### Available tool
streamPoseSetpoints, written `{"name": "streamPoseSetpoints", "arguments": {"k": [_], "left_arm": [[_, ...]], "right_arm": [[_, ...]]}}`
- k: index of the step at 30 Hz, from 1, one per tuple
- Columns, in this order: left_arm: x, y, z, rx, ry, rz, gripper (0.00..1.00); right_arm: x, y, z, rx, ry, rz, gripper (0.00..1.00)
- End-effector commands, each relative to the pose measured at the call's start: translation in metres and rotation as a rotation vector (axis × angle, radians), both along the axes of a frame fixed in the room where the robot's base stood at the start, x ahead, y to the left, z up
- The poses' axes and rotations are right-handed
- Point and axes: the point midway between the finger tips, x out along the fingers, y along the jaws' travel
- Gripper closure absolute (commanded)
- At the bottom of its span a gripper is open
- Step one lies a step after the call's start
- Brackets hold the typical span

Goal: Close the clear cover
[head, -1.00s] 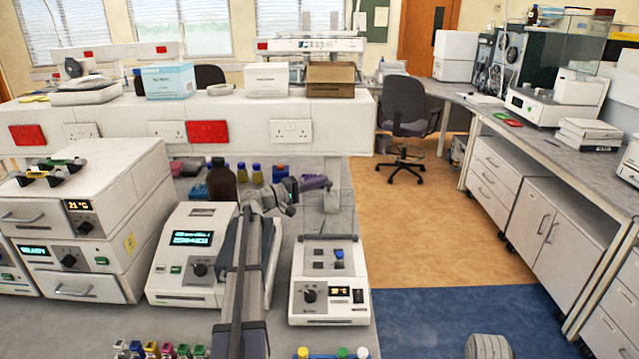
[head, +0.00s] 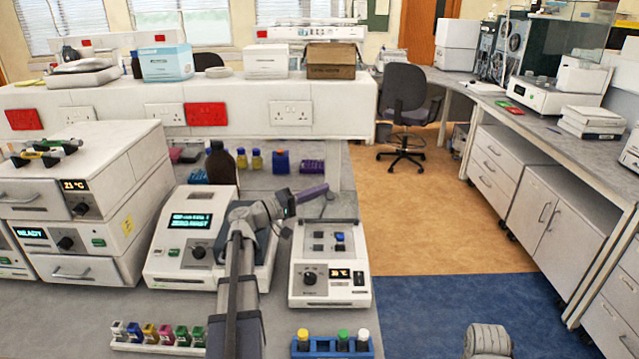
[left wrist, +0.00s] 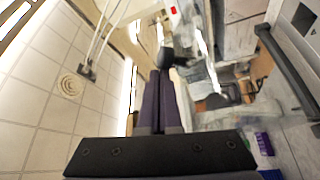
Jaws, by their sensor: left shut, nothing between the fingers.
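A small white instrument (head: 330,290) with a knob, a lit display and a blue item on its top plate stands on the bench. A dark bar runs along its back edge. The clear cover is very faint; it seems raised behind that bar, and its exact angle cannot be told. My left gripper (head: 322,188) is shut and empty, above the bench just behind the instrument, with its purple fingers pointing right. The fingers lie together in the left wrist view (left wrist: 163,100). I cannot tell whether they touch the cover.
A larger white instrument (head: 170,255) stands left, partly behind my left arm. A blue tube rack (head: 318,350) and a row of coloured vials (head: 165,335) lie in front. Bottles (head: 220,163) and a purple rack (head: 312,166) stand behind. The bench's right edge is close.

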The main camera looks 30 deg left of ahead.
Motion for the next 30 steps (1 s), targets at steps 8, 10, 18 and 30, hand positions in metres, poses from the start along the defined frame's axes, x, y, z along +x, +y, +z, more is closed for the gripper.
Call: {"name": "streamPoseSetpoints", "arguments": {"k": [8, 10, 18, 30], "left_arm": [[-0.029, -0.018, -0.024, 0.0, 0.0, 0.0, 1.0], [-0.033, -0.021, -0.028, -0.001, 0.001, 0.0, 1.0], [-0.042, -0.026, -0.038, -0.001, 0.0, 0.001, 1.0], [-0.045, -0.027, -0.039, -0.001, 0.001, 0.0, 1.0]], "right_arm": [[0.0, 0.0, -0.024, 0.0, 0.0, 0.0, 0.37], [0.0, 0.0, -0.028, 0.0, 0.0, 0.0, 0.37], [0.0, 0.0, -0.038, 0.0, 0.0, 0.0, 0.37], [0.0, 0.0, -0.039, 0.0, 0.0, 0.0, 0.37]]}}
